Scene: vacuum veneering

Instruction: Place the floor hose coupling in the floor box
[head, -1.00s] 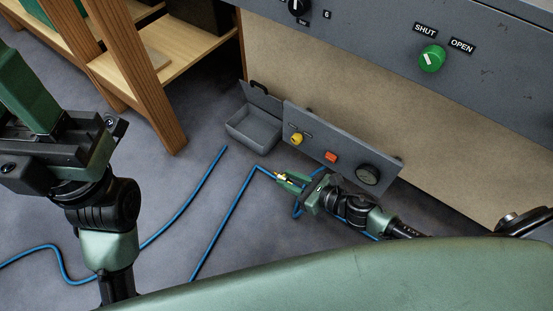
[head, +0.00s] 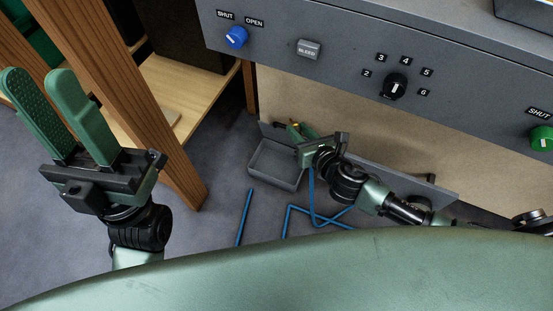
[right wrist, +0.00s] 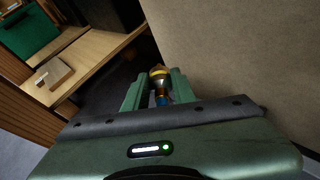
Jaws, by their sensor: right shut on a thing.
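The floor hose coupling (head: 294,127), brass and yellow, is between the fingers of my right gripper (head: 301,131). It also shows in the right wrist view (right wrist: 158,79), with a blue end toward the palm. The grey floor box (head: 272,181) sits on the floor with its lid (head: 266,131) raised at the back. My right gripper is at the box's back right, overlapping its rim in the head view; its height above it is unclear. My left gripper (head: 37,84) is open and empty, away at the left.
Blue hose (head: 311,185) hangs from the right gripper to the floor. A low grey panel (head: 425,187) stands right of the box, partly behind my right arm. A wooden shelf leg (head: 150,120) stands at left. The grey control panel (head: 335,72) overhangs behind.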

